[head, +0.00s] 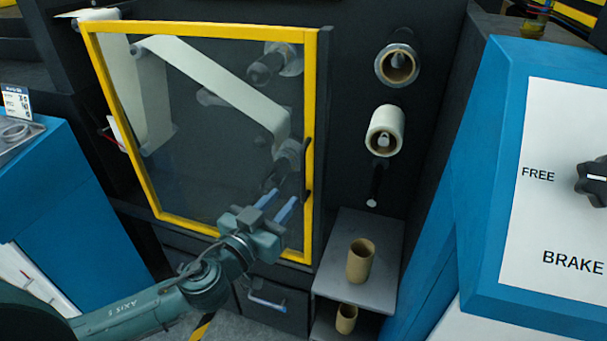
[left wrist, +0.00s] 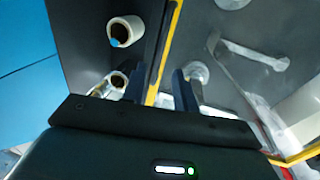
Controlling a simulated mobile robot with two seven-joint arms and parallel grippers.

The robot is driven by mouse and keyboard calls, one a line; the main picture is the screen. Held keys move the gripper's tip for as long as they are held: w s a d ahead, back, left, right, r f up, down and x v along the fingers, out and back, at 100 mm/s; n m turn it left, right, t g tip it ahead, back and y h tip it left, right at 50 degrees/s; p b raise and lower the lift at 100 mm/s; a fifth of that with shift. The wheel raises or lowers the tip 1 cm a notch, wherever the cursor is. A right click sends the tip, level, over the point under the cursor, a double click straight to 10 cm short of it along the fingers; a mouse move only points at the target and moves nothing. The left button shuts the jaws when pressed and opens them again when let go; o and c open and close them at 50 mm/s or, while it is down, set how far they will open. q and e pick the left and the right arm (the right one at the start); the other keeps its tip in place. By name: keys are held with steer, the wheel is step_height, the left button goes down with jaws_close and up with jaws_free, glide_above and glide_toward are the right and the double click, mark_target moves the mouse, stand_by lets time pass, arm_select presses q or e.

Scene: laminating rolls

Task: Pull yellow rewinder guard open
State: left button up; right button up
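The yellow rewinder guard (head: 311,90) is a yellow frame around a clear panel. It looks closed over the rollers and white web, with no clear gap at its right edge. A dark upright handle (head: 308,170) is on its right bar. My left gripper (head: 281,198) is in front of the guard's lower right part, just left of and below the handle. Its blue fingers are apart and empty. In the left wrist view the fingers (left wrist: 160,90) stand on either side of the yellow bar (left wrist: 168,50); the handle is not clearly seen there. My right gripper is not in view.
Right of the guard, two rolls (head: 385,130) stick out from the dark wall. Below them a grey shelf (head: 338,225) holds a cardboard core (head: 360,260). A blue console (head: 480,180) with a brake knob stands at right. Another blue cabinet (head: 50,185) is at left.

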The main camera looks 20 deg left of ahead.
mark_target(302, 180)
arm_select(q)
steer(key=p+x, duration=0.1)
steer(key=x, duration=0.8)
steer(key=shift+p, duration=0.3)
jaws_close()
